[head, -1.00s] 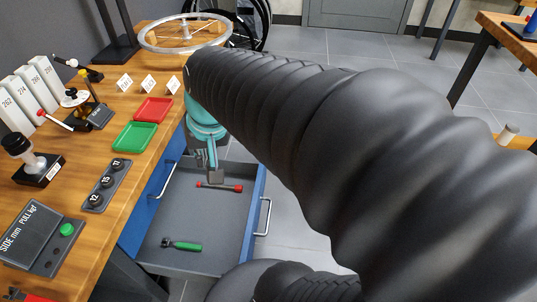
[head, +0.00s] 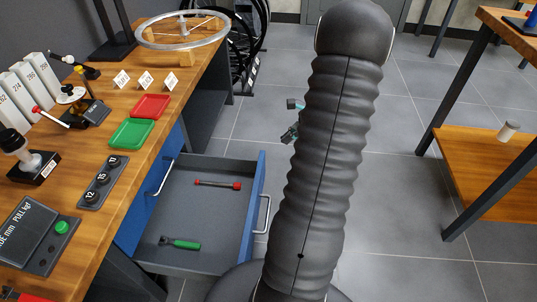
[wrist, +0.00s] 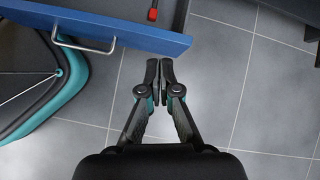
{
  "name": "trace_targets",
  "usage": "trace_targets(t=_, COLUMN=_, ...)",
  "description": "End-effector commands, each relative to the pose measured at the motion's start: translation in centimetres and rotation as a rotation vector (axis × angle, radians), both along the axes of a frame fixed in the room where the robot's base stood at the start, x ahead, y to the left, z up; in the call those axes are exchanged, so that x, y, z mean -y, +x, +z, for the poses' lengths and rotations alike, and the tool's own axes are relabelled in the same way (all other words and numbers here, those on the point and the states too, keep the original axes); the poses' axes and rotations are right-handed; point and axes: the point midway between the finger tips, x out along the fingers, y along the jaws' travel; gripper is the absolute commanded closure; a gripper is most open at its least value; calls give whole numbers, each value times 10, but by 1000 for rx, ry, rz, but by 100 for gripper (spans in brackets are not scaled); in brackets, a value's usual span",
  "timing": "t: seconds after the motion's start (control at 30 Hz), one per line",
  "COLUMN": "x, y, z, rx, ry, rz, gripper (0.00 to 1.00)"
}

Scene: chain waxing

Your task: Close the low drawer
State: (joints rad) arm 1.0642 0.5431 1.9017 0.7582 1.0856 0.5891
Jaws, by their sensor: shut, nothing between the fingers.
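The low drawer (head: 205,215) is pulled open below the workbench, a grey tray with a blue front panel and a silver handle (head: 265,214). In the wrist view its blue front (wrist: 130,36) crosses the top left, with the handle (wrist: 85,42) to the left. My gripper (wrist: 160,66) is shut and empty, pointing at the outer side of the front near its right end, with a small gap seen from above. In the head view my gripper (head: 289,134) shows partly beside my arm, which hides the rest.
A red-ended tool (head: 218,184) and a green-handled tool (head: 181,243) lie in the drawer. A closed blue drawer with a handle (head: 162,177) sits above. The bench top (head: 105,190) holds trays and instruments. A second table (head: 490,170) stands right; the floor between is clear.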

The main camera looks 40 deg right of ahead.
Motion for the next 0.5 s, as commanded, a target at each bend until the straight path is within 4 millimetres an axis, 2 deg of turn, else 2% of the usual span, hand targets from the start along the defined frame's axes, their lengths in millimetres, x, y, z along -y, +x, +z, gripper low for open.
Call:
trace_targets(t=0.03, x=15, y=-8, z=-16, rx=-6, ry=41, rz=-64, gripper=100)
trace_targets(t=0.2, x=44, y=-23, z=-43, rx=-13, ry=125, rz=-197, gripper=100)
trace_targets(t=0.33, x=51, y=-26, z=-52, rx=-14, ry=150, rz=-234, gripper=100)
trace_targets(t=0.5, x=45, y=-19, z=-63, rx=-14, ry=153, rz=-237, gripper=100)
